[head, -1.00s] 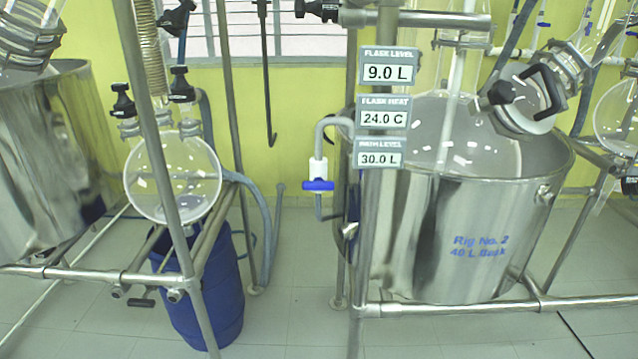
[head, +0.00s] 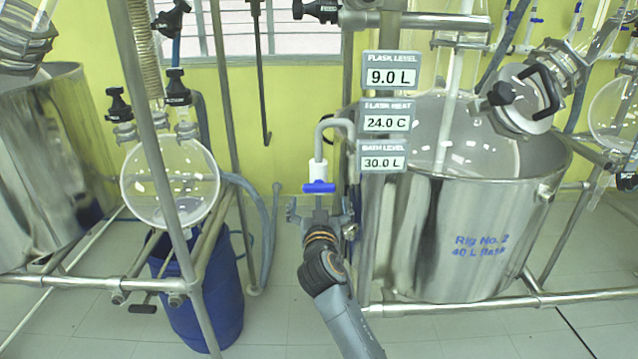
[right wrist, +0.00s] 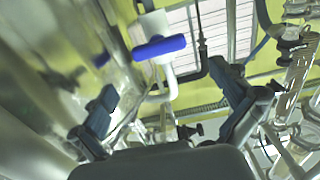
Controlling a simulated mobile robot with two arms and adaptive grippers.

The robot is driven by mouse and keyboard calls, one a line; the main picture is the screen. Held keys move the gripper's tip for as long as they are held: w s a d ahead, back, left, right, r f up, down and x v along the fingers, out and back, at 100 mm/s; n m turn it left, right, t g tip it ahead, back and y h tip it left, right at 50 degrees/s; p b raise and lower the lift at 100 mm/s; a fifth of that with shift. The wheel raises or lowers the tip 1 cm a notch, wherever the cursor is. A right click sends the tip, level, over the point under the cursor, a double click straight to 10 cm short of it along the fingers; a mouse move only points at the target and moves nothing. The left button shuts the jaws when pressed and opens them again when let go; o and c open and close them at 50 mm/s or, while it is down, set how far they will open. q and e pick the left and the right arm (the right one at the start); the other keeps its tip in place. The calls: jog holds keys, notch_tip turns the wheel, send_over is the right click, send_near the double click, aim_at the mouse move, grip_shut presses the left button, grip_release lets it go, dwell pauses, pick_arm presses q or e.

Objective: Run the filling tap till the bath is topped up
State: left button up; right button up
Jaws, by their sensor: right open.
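The filling tap has a white body (head: 318,170) and a blue handle (head: 319,187) that lies crosswise, on a grey pipe bent over the bath's left side. The steel bath (head: 465,240) is marked Rig No. 2, and its bath level sign (head: 383,162) reads 30.0 L. My right gripper (head: 320,205) is open and empty just below the blue handle. In the right wrist view the blue handle (right wrist: 159,48) shows beyond and above the spread fingers (right wrist: 170,105), apart from them. My left gripper is not in view.
Steel frame posts (head: 368,230) and a lower rail (head: 450,305) stand close to the right arm. Flask level reads 9.0 L and flask heat 24.0 C. A round glass flask (head: 170,180) and blue drum (head: 215,290) stand left. Floor between them is clear.

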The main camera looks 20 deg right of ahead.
aim_at(316, 189)
jog(key=x, duration=0.8)
jog(key=shift+w+f, duration=0.1)
jog(key=c, duration=1.1)
jog(key=shift+n, duration=0.3)
jog(key=n, duration=0.5)
jog(key=shift+a+n+b, duration=0.2)
jog(key=shift+n+b, duration=0.1)
jog(key=shift+b, duration=0.1)
jog(key=n, duration=0.5)
jog(key=shift+w+a+f, duration=0.1)
jog(key=shift+a+f, duration=0.05)
jog(key=shift+f, duration=0.05)
